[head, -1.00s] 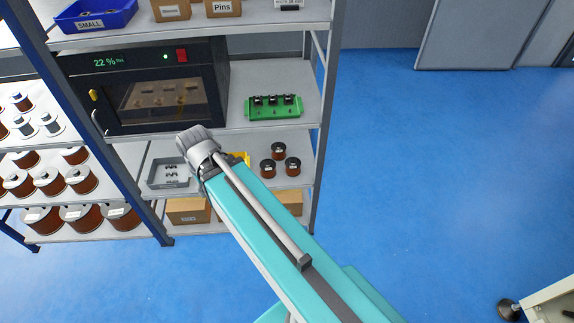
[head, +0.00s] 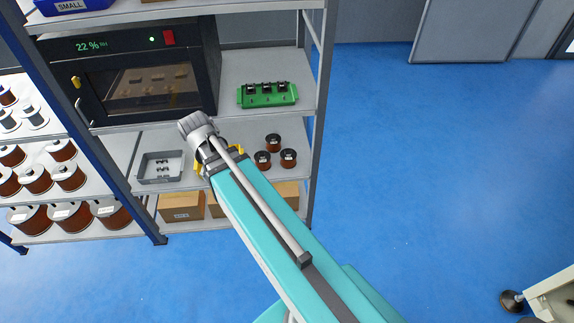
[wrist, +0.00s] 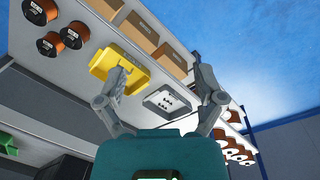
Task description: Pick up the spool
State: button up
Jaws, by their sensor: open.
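Three small dark-topped, copper-coloured spools stand together on a lower shelf of the rack, in the head view at the back (head: 273,142), left (head: 262,159) and right (head: 288,158). They show in the wrist view at the upper left (wrist: 75,35), apart from the fingers. My gripper (wrist: 160,88) is open and empty, with its two fingers spread towards the shelf between a yellow bin (wrist: 142,72) and a grey tray (wrist: 165,102).
Above is a shelf with a black drying cabinet (head: 150,80) and a green fixture (head: 267,95). Cardboard boxes (head: 181,206) sit on the shelf below. Larger spools (head: 68,177) fill the left rack. A blue upright (head: 115,175) divides the racks. The blue floor to the right is open.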

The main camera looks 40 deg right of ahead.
jog(key=w+d+f+n+h+b, duration=0.1)
jog(key=w+d+f+n+b, duration=0.3)
jog(key=d+f+b, duration=0.3)
jog(key=w+d+f+n+h+b, duration=0.2)
jog(key=w+d+f+n+b, duration=0.2)
jog(key=d+f+b, duration=0.4)
jog(key=w+d+f+n+g+h+b, duration=0.1)
jog(key=w+d+f+n+b, duration=0.4)
jog(key=w+d+f+b, duration=0.1)
jog(key=d+f+b, duration=0.1)
jog(key=d+b, duration=0.1)
jog(key=d, duration=0.1)
jog(key=shift+w+d+f+h, duration=0.2)
jog(key=shift+w+f+h, duration=0.1)
jog(key=shift+f+h, duration=0.1)
jog(key=shift+d+r, duration=0.1)
send_near(288, 151)
jog(key=x, duration=0.4)
jog(key=shift+d+f, duration=0.2)
jog(key=shift+f, duration=0.1)
